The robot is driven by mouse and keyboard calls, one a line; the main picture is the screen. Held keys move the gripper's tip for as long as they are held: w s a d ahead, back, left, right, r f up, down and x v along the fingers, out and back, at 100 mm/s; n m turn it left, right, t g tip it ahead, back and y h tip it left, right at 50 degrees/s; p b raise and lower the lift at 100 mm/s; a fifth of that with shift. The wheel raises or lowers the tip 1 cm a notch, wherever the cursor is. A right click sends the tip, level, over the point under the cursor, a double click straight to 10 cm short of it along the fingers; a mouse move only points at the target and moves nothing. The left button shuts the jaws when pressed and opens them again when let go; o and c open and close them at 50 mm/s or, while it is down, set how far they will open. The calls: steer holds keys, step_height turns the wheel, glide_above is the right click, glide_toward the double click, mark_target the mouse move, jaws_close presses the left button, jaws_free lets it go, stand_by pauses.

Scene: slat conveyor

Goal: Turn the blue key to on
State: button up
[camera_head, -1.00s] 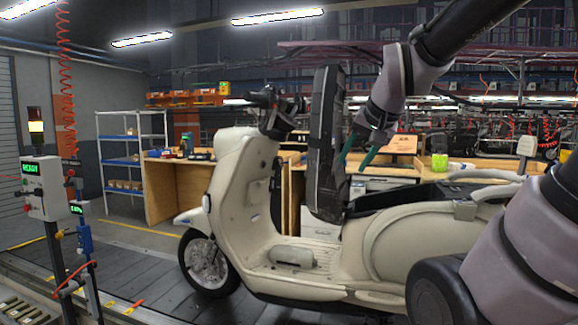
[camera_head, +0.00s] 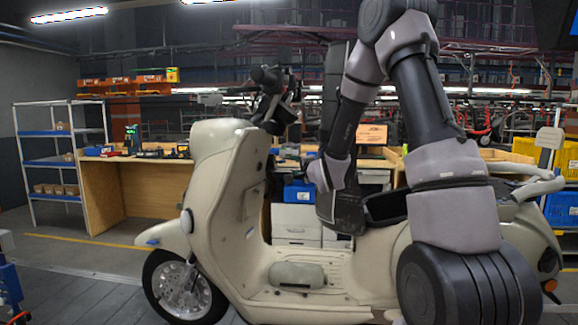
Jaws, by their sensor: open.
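No blue key can be made out. The cream scooter (camera_head: 215,185) stands side-on with its front to the left. Its seat (camera_head: 334,85) is tipped up, and its dark handlebar (camera_head: 272,90) is at the top of the front column. My gripper (camera_head: 325,178) is at the end of my bent arm, in front of the raised seat and right of the scooter's front shield in the picture. It is open and holds nothing that I can see. Its fingertips are hard to make out. My arm covers part of the seat and the scooter's rear.
A blue fixture (camera_head: 9,280) is cut off at the left edge. Behind the scooter are a wooden bench (camera_head: 130,190), a shelf rack (camera_head: 50,163) and a white drawer unit (camera_head: 296,222). Blue and yellow bins (camera_head: 563,208) are at right. Floor left of the front wheel is clear.

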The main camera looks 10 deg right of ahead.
mark_target(282, 162)
steer(key=w, duration=0.4)
steer(key=w+a, duration=0.1)
steer(key=w, duration=0.2)
steer(key=w+a+f, duration=0.1)
steer(key=w, duration=0.3)
steer(key=shift+w+a+f, duration=0.1)
steer(key=shift+w+a, duration=0.15)
steer(key=shift+w, duration=0.1)
jaws_close()
